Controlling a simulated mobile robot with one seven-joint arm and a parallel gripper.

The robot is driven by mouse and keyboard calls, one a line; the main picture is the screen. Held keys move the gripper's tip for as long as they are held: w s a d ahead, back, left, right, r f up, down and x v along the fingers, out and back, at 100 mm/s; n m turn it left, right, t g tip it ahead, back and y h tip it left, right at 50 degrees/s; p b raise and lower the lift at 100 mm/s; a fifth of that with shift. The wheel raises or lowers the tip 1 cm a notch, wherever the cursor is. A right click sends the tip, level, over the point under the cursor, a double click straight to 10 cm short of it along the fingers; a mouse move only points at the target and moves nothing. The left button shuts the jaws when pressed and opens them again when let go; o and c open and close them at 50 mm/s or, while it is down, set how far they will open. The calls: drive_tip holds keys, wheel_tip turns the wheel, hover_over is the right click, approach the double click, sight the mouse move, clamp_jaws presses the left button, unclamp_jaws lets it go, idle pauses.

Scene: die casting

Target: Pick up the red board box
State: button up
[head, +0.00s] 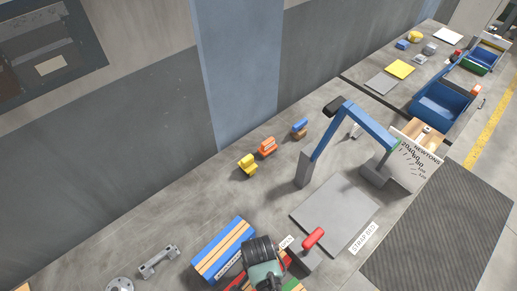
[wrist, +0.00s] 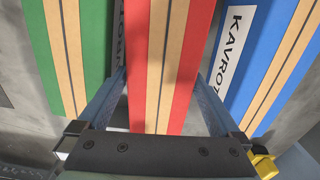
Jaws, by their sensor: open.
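The red board box (wrist: 185,60), red with a tan band and a dark line down its middle, fills the centre of the wrist view. My gripper (wrist: 160,80) is open, with one finger on each side of this box; I cannot tell whether they touch it. In the head view, my wrist hides most of the red box, and only a bit of red (head: 236,285) shows beside it. The gripper's fingertips are hidden there.
A green board box (wrist: 95,50) lies left of the red one and a blue board box (wrist: 250,60), lettered, lies right, with narrow gaps. In the head view, a red-handled tool (head: 312,238) stands close to my wrist, beside a grey plate (head: 335,212).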

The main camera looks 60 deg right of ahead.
drive_tip(key=shift+f, duration=1.4)
drive_tip(key=c, duration=1.6)
drive_tip(key=shift+w+d, duration=0.1)
drive_tip(key=shift+r, duration=0.2)
